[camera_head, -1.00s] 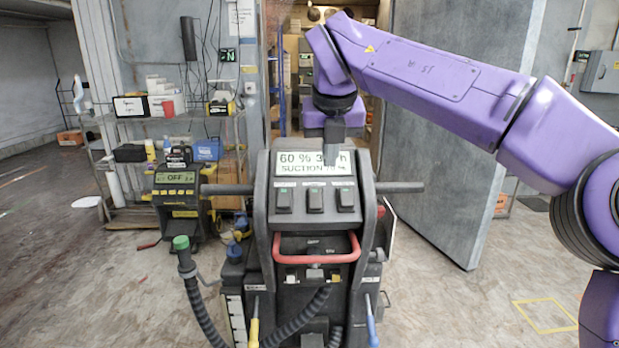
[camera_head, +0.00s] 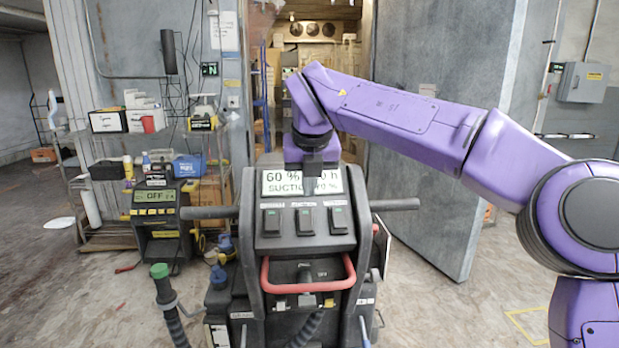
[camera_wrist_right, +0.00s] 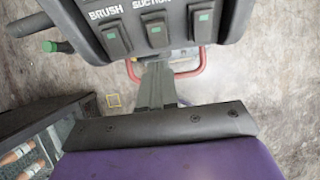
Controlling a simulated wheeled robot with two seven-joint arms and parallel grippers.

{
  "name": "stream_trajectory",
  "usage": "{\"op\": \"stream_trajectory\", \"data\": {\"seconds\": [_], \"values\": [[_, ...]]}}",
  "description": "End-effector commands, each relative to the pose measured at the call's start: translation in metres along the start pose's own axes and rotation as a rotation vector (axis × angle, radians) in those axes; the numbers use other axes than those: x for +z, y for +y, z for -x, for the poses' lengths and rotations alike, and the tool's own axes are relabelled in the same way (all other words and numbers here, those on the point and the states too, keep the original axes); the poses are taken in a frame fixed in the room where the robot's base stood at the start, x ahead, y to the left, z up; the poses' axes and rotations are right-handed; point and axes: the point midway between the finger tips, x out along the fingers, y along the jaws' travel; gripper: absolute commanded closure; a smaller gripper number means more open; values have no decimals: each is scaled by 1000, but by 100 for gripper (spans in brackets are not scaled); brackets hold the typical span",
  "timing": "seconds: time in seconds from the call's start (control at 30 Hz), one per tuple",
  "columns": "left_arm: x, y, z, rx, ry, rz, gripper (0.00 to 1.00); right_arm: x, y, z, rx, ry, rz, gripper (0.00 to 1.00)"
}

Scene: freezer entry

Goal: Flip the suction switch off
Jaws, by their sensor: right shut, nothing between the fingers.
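The scrubber machine's console (camera_head: 250,225) stands upright in front of me. Three dark rocker switches with green marks sit below its display (camera_head: 275,183). The middle one is the suction switch (camera_head: 305,222); it also shows in the wrist view (camera_wrist_right: 155,30), under the label "SUCTION". The display is partly hidden by my gripper and reads "SUCTION" with a percentage. My right gripper (camera_head: 312,192) is shut and empty, its fingers pointing down over the display's lower edge, just above the middle switch. Contact with the switch cannot be told. My left gripper is not in view.
A red handle (camera_head: 265,275) curves below the switches. Dark side bars (camera_head: 215,212) stick out left and right of the console. A shelf with boxes (camera_head: 108,121) and a second machine reading "OFF" (camera_head: 158,215) stand left. A large grey door (camera_head: 440,180) stands open at right.

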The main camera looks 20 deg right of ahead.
Motion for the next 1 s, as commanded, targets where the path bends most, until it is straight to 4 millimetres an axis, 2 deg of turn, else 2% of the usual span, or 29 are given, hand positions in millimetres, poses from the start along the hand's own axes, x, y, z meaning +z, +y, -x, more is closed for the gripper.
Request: {"op": "stream_trajectory", "data": {"seconds": [0.03, 0.2, 0.4, 0.6, 0.87, 1.0], "values": [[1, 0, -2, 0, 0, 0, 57, -1, 0, -12, -1, 2, 1, 100], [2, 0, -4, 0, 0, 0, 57, 0, 0, -49, 0, 2, 0, 100], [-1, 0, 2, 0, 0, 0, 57, 12, 0, -75, 0, 1, -1, 100], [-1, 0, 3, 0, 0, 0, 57, 16, 0, -84, 1, -2, 0, 100], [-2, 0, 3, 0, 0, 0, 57, 16, -1, -84, 1, 0, -1, 100], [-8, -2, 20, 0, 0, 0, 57, 21, -21, -81, -9, 44, -30, 100]]}}
